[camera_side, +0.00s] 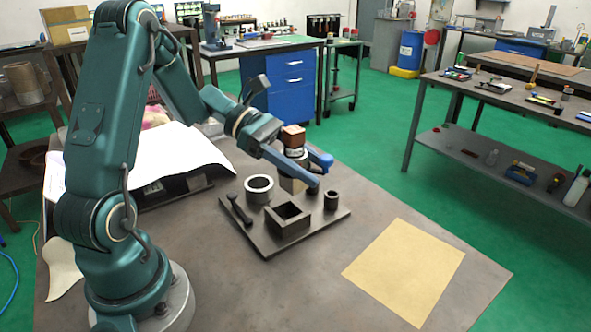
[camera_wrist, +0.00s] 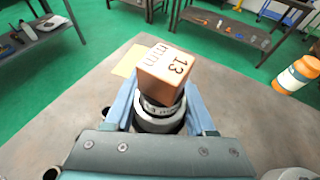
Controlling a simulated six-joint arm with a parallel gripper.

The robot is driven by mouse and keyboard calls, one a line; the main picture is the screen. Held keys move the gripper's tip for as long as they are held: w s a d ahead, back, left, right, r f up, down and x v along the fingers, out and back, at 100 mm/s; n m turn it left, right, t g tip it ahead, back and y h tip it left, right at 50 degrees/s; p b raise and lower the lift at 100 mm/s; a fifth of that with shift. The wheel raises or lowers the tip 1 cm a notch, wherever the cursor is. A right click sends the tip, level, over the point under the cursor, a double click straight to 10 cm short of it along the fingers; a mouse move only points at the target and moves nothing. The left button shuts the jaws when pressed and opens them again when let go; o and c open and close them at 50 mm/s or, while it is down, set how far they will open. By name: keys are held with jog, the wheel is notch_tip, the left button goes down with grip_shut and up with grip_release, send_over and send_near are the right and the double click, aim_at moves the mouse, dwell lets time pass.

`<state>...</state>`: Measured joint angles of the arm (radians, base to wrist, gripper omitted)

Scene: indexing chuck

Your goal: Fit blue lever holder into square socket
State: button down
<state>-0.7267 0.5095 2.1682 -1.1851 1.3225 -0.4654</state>
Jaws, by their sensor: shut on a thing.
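My gripper (camera_side: 318,172) has blue fingers and is shut on an upright holder (camera_side: 293,152). The holder has a copper-brown cube on top, a dark and silver round collar, and a pale block showing below the fingers. In the wrist view the holder's cube (camera_wrist: 165,68) is marked 13 and stands between the fingers of my gripper (camera_wrist: 158,108). The square socket (camera_side: 288,222) is an open dark frame on a dark plate (camera_side: 272,246), in front of and slightly left of the holder. I see no separate blue lever; the holder's lower end is partly hidden.
The plate also bears a round ring (camera_side: 260,190), a small hollow cylinder (camera_side: 331,201) and a dark wrench-like piece (camera_side: 239,210). A yellow sheet (camera_side: 404,270) lies on the table to the right. White paper (camera_side: 160,160) lies at the left. The table front is clear.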

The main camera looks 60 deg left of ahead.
dwell(0.4)
jog(key=m+g, duration=0.1)
send_over(299, 216)
jog(key=shift+h, duration=0.3)
jog(key=shift+f, duration=2.85)
jog(key=shift+f, duration=2)
jog(key=shift+c, duration=0.8)
grip_release()
jog(key=shift+v, duration=2.55)
jog(key=shift+w, duration=0.1)
